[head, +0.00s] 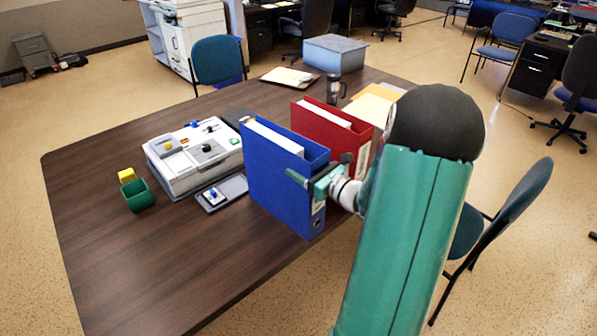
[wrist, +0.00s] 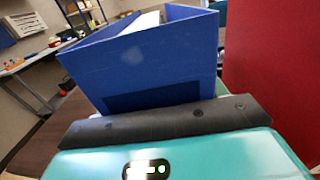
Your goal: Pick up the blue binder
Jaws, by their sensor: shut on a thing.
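The blue binder (head: 283,178) stands upright near the front right edge of the brown table (head: 130,270), with white paper showing in its open top. My gripper (head: 312,183) is at the binder's near spine end, shut on it. In the wrist view the blue binder (wrist: 150,55) rises straight ahead, just beyond the dark edge of my gripper (wrist: 170,120). The fingertips' contact on the binder is partly hidden. I cannot tell whether the binder's base is touching the table.
A red binder (head: 325,128) stands close behind the blue one and fills the right of the wrist view (wrist: 270,70). A white machine (head: 190,160), a green cup (head: 138,196) and a grey box (head: 335,53) are on the table. A chair (head: 505,215) stands right of my arm. The table's front left is clear.

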